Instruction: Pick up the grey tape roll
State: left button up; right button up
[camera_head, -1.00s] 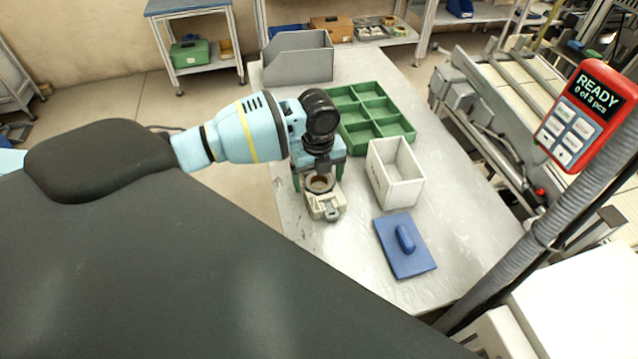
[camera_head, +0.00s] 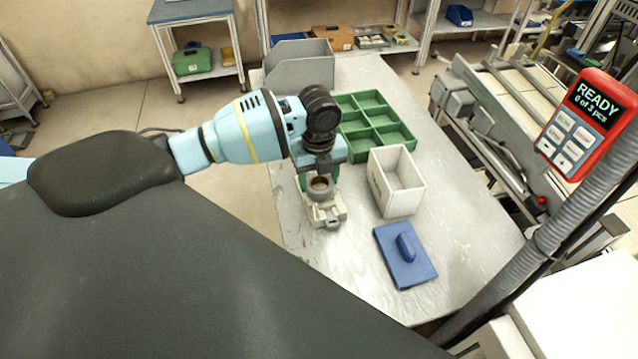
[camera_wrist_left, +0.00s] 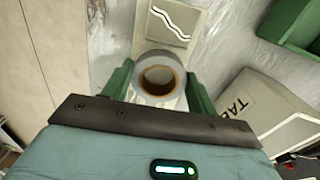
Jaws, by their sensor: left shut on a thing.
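The grey tape roll (camera_head: 320,188), with a brown core, sits between the green fingers of my left gripper (camera_head: 318,182). In the left wrist view the roll (camera_wrist_left: 159,92) shows with a finger on each side of it, and the left gripper (camera_wrist_left: 160,88) is shut on it. A pale beige holder (camera_head: 328,214) is directly below the roll in the head view. The roll seems to be slightly above it, but the exact gap cannot be told. My right gripper is not in view.
A white open box (camera_head: 403,200) stands right of the roll, with a green divided tray (camera_head: 378,140) behind. A blue lid-like plate with a handle (camera_head: 418,271) lies in front. A grey bin (camera_head: 290,68) stands at the table's far end. The table's left edge is near the holder.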

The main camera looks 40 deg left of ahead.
pick_arm(q)
jog(key=s+r, duration=0.2)
jog(key=s, duration=1.4)
jog(key=shift+a+r+p, duration=0.25)
jog(key=shift+p, duration=0.2)
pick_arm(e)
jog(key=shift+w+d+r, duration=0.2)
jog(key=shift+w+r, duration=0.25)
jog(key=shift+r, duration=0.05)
